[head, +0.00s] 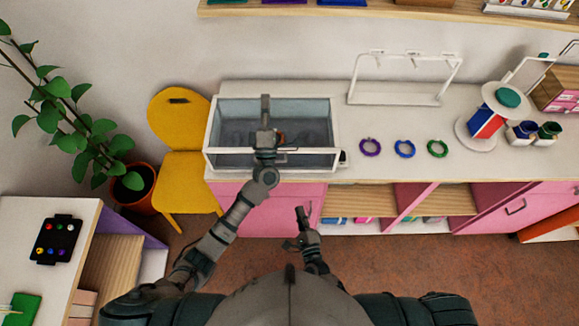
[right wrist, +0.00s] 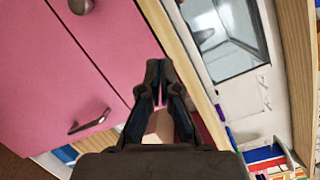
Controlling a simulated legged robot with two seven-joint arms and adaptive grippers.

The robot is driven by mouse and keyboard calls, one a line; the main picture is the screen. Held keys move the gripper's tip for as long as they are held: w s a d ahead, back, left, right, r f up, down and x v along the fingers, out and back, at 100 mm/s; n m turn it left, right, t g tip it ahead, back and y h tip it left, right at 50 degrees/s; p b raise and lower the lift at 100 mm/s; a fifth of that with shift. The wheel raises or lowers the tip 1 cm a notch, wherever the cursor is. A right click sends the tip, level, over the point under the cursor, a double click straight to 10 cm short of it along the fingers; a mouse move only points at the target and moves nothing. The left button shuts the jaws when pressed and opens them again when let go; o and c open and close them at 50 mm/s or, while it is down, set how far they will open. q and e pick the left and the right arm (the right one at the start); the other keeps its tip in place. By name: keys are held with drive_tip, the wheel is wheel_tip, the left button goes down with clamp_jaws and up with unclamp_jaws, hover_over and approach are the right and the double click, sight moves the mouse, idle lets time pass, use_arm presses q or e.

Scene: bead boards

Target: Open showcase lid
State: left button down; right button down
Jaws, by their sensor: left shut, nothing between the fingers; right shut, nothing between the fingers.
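The showcase (head: 228,151) is a white-framed glass box standing on the white counter, left of centre in the head view. Its upper pane looks bluish grey, and I cannot make out the lid's edge or whether it is raised. The showcase (right wrist: 228,68) also appears at the upper right of the right wrist view. My left gripper (head: 265,103) is shut and empty, above the middle of the showcase and pointing to its back; contact is unclear. My right gripper (head: 302,215) is shut and empty, low in front of the counter. Its closed fingers (right wrist: 157,75) show in the right wrist view.
Purple (head: 370,147), blue (head: 405,149) and green (head: 437,149) bead rings lie right of the showcase. A white rack (head: 395,99) stands behind them. A yellow chair (head: 183,175) is on the left. Pink cabinet fronts (head: 232,205) are below the counter.

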wheel_tip(320, 180, up, 9)
drive_tip(key=m+t+h, duration=0.2)
drive_tip(key=m, duration=0.5)
drive_tip(key=w, duration=0.3)
drive_tip(key=w+a+r, duration=0.1)
drive_tip(key=w, duration=0.3)
drive_tip(key=w+a+r, duration=0.1)
drive_tip(key=w, duration=0.2)
drive_tip(key=shift+w+r, duration=0.15)
drive_tip(key=shift+w, duration=0.15)
drive_tip(key=shift+s+a+r, duration=0.1)
drive_tip(key=shift+a+r, duration=0.55)
drive_tip(key=shift+r, duration=0.35)
use_arm(q)
drive_tip(key=shift+a, duration=0.1)
use_arm(e)
drive_tip(key=shift+s+a+r, duration=0.1)
drive_tip(key=shift+a+r, duration=0.25)
drive_tip(key=shift+r, duration=0.2)
use_arm(q)
drive_tip(key=c, duration=1.5)
unclamp_jaws()
drive_tip(key=shift+c, duration=0.2)
use_arm(e)
drive_tip(key=shift+r, duration=0.95)
